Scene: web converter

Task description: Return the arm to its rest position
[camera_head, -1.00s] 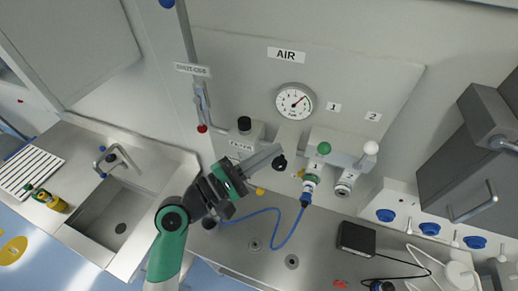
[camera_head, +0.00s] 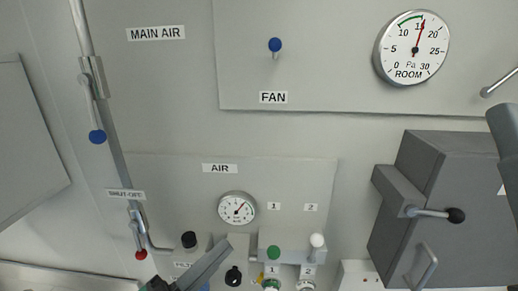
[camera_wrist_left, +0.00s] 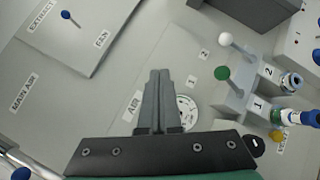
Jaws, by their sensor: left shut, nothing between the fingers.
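My left gripper (camera_head: 220,249) comes in at the bottom of the head view, in front of the panel with the AIR gauge (camera_head: 237,208). Only its grey fingers and a bit of dark body show there. In the left wrist view the fingers (camera_wrist_left: 159,76) are together with nothing between them, and they point toward the panel. They partly cover the AIR gauge (camera_wrist_left: 187,110). My right gripper is not in view. A grey-blue rounded piece at the right edge of the head view is cut off.
The green knob (camera_head: 273,252) and white knob (camera_head: 317,240) stand out from the panel close to my fingers. The red-tipped SHUT-OFF lever (camera_head: 140,254) is to the left. A grey box (camera_head: 430,215) with handles juts out at right. The upper wall below the FAN label (camera_head: 273,97) is clear.

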